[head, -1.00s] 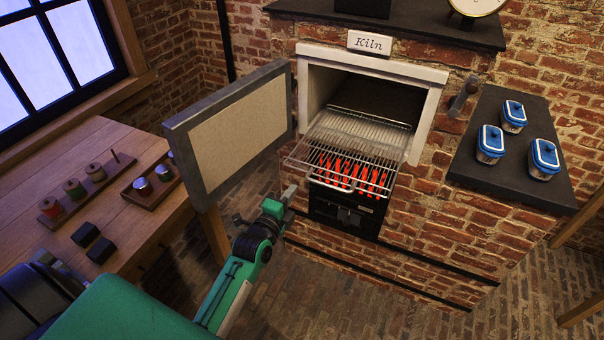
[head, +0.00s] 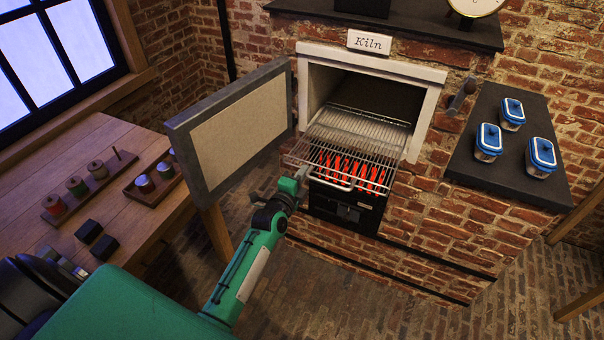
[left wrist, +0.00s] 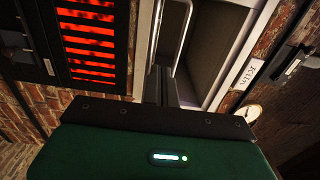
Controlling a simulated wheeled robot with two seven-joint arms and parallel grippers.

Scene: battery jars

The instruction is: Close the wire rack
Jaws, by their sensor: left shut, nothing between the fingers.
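The wire rack (head: 362,127) sticks out of the open kiln mouth in the head view, partly inside and partly over the glowing orange bars. Its front has a looped metal handle (head: 330,184), and what looks like this handle shows in the left wrist view (left wrist: 187,38). My left gripper (head: 303,174) is shut and empty. It is at the front left corner of the rack, close to the left end of the handle; I cannot tell whether it touches. In the left wrist view its dark fingers (left wrist: 160,87) point toward the handle. My right gripper is not in view.
The kiln door (head: 237,135) stands swung open to the left, close to my left arm. The glowing bars (head: 350,172) lie below the rack. Several blue-lidded jars (head: 541,155) stand on the dark shelf at right. A wooden table (head: 100,150) holds spools and metal jars.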

